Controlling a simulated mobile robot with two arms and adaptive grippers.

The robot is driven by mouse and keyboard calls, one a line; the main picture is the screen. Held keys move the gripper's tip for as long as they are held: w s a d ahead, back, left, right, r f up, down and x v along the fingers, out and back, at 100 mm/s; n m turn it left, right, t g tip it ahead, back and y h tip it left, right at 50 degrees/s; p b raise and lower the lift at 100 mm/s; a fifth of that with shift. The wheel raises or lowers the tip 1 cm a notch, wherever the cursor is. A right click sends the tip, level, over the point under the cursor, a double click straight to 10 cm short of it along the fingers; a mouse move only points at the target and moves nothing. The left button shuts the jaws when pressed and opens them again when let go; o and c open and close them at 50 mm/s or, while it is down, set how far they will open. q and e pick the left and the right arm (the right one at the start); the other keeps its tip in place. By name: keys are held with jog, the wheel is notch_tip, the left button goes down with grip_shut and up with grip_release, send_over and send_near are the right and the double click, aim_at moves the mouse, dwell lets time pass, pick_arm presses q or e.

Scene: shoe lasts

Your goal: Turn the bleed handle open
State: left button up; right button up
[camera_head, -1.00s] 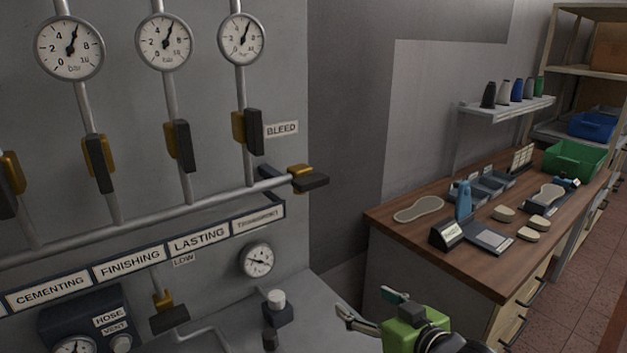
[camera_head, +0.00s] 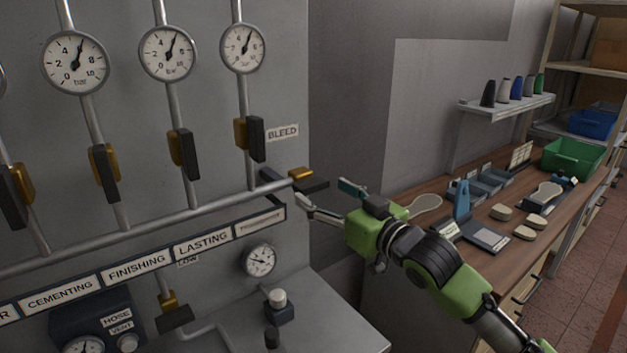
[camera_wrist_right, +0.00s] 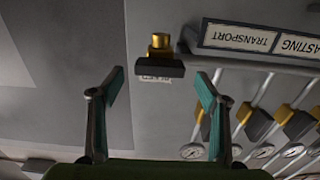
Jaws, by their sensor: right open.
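The bleed handle is a dark bar (camera_head: 314,185) on a brass valve body (camera_head: 300,174) at the right end of the horizontal pipe. The BLEED label (camera_head: 283,131) is on the panel above it. My right gripper (camera_head: 325,194) is open and empty, close to the handle, its fingers pointing at it. In the right wrist view the dark bar (camera_wrist_right: 158,68) and brass body (camera_wrist_right: 160,43) lie ahead, between the lines of the two open fingers (camera_wrist_right: 160,82). I see no contact. The handle partly covers the label there. My left gripper is not in view.
Several valves with dark handles (camera_head: 183,153) stand on vertical pipes below round gauges (camera_head: 243,48), left of the handle. A label rail (camera_head: 140,265) runs under the pipe. A wooden workbench (camera_head: 420,185) with shoe lasts and tools stands to the right.

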aim_at(316, 188)
jog(key=shift+p+x, duration=0.4)
jog(key=shift+x, duration=1.8)
jog(key=c, duration=1.1)
